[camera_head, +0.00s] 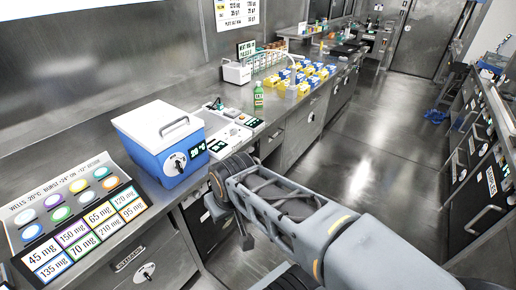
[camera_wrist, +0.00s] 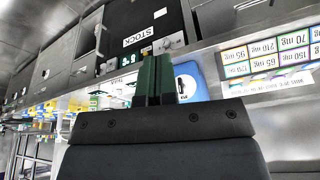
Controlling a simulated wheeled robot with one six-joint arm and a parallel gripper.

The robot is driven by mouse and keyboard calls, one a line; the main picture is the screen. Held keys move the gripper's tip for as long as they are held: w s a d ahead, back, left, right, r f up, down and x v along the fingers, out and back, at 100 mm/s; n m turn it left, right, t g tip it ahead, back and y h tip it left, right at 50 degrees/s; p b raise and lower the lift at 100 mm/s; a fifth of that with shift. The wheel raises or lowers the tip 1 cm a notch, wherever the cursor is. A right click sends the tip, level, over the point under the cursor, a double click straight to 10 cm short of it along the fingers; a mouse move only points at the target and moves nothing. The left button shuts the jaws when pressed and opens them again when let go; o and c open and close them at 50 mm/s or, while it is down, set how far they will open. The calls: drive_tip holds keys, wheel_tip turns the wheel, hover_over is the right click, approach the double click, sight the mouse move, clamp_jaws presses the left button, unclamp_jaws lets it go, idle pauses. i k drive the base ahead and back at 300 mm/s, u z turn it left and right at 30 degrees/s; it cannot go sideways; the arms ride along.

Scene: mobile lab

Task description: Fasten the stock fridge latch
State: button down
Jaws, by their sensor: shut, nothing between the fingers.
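The stock fridge (camera_wrist: 130,20) is a dark front under the counter, marked with a white STOCK label (camera_wrist: 137,37) in the wrist view. A pale grey fitting that looks like its latch (camera_wrist: 174,41) sits beside the label, just beyond my fingertips; its exact position is unclear. A bar handle (camera_wrist: 100,36) is on the left. My gripper (camera_wrist: 154,58) has its green fingers together and empty, pointing at the fridge front; contact cannot be told. In the head view, my arm covers much of the dark front (camera_head: 201,222) below the counter, and the fingertips are hidden.
A blue cool box (camera_head: 160,145) with a white lid stands on the counter above. A labelled dose board (camera_head: 75,205) lies left of it. A green bottle (camera_head: 258,97) and yellow-blue cartons (camera_head: 300,80) stand farther back.

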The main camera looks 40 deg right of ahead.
sight(256, 145)
drive_tip(key=z, duration=0.35)
drive_tip(key=k, duration=0.45)
drive_tip(key=z, duration=1.15)
drive_tip(key=i, duration=1.15)
drive_tip(key=u, duration=1)
drive_tip(key=i, duration=0.35)
drive_tip(key=u, duration=0.3)
